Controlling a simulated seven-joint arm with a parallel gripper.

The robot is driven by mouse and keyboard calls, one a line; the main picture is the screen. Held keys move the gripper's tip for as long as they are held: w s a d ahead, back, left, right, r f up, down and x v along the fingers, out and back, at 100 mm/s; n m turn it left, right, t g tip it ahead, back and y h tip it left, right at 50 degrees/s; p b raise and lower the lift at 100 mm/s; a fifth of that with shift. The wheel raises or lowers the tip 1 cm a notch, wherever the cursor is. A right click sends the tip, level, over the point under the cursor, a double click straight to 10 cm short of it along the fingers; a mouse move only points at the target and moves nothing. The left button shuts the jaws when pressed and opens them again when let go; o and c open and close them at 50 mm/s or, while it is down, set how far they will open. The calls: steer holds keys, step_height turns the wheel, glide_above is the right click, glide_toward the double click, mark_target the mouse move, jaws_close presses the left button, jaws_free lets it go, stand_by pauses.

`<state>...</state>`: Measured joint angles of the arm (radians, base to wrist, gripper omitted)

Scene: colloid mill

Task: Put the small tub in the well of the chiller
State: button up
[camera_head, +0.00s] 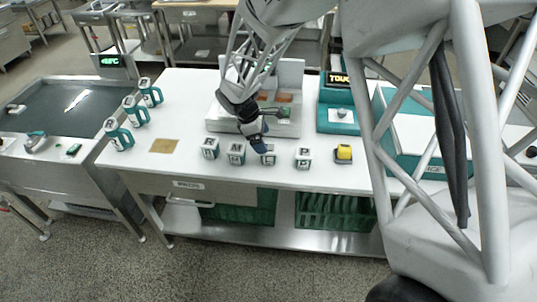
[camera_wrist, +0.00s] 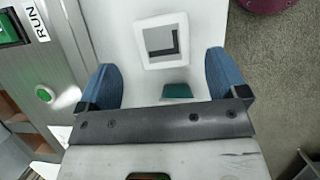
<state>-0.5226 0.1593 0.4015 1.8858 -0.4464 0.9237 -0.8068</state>
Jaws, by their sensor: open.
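In the wrist view, a white square block (camera_wrist: 162,40) with a dark L-shaped mark on top lies just beyond and between the two blue fingers of my gripper (camera_wrist: 165,78), which are open and empty. I cannot tell which block is the small tub. The chiller may be the steel unit (camera_head: 28,150) at the left with a dark recessed top and a green display (camera_head: 110,61) behind it.
Teal-handled white jugs (camera_head: 137,112) stand at the table's left side. A brown square (camera_head: 164,146) lies near the front edge. A steel machine (camera_head: 225,118) stands behind the row. A yellow-topped block (camera_head: 343,153) and a teal box (camera_head: 432,165) are to the right.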

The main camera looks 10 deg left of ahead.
mark_target(269, 148)
steer(key=x, duration=0.3)
steer(key=shift+s+d+f, duration=0.1)
steer(key=shift+s+d, duration=0.1)
steer(key=shift+d, duration=0.1)
steer(key=shift+x, duration=0.8)
steer(key=c, duration=1.2)
step_height(269, 148, up, 18)
steer(key=shift+r, duration=0.1)
